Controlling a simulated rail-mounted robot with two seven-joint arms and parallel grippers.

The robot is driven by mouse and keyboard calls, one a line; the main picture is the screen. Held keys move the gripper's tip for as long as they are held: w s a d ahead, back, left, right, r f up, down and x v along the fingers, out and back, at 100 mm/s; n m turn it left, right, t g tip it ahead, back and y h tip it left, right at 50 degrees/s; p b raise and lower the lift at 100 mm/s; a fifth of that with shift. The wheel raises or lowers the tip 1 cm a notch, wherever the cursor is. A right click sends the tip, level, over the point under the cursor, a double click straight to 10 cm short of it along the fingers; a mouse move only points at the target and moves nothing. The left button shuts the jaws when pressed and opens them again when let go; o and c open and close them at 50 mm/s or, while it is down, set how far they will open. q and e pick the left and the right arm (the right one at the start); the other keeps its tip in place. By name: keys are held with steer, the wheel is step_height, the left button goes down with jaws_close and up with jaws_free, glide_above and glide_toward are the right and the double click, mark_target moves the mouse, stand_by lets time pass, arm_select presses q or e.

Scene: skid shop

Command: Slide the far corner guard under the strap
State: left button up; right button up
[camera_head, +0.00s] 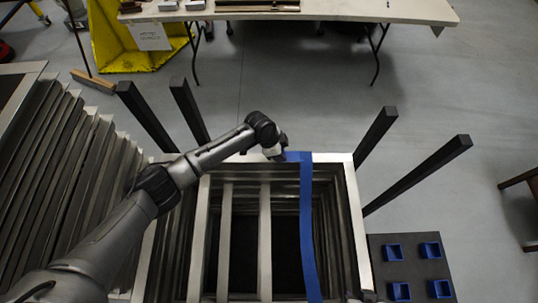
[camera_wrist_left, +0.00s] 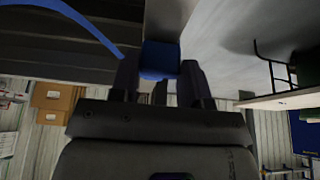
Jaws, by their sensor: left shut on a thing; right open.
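The blue strap (camera_head: 307,225) runs across the top of the metal frame stack (camera_head: 265,205) from its far edge to the bottom of the head view. It also shows in the left wrist view (camera_wrist_left: 75,12). My left gripper (camera_head: 279,153) is at the far edge, just left of the strap, its fingers mostly hidden by the wrist. In the left wrist view my left gripper (camera_wrist_left: 160,82) is shut on the blue far corner guard (camera_wrist_left: 160,58). Whether the guard lies under the strap is unclear. A small part of my right gripper (camera_head: 369,296) seems to show at the bottom edge.
Several blue guards (camera_head: 393,253) sit on a dark board (camera_head: 415,271) at lower right. Dark posts (camera_head: 419,173) stand around the stack. More metal frames (camera_head: 60,170) lie at left. A table (camera_head: 350,10) stands at the back, with open floor before it.

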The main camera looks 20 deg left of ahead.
mark_target(297, 156)
arm_select(q)
steer(key=shift+d, duration=0.1)
steer(key=shift+w+d+b, duration=0.25)
steer(key=shift+d+b, duration=0.1)
steer(key=shift+d, duration=0.5)
steer(key=shift+w+d+b, duration=0.25)
steer(key=shift+d+b, duration=0.1)
steer(key=shift+d, duration=0.45)
steer(key=shift+w+d, duration=0.1)
steer(key=shift+d, duration=0.3)
steer(key=o, duration=0.8)
steer(key=shift+c, duration=0.2)
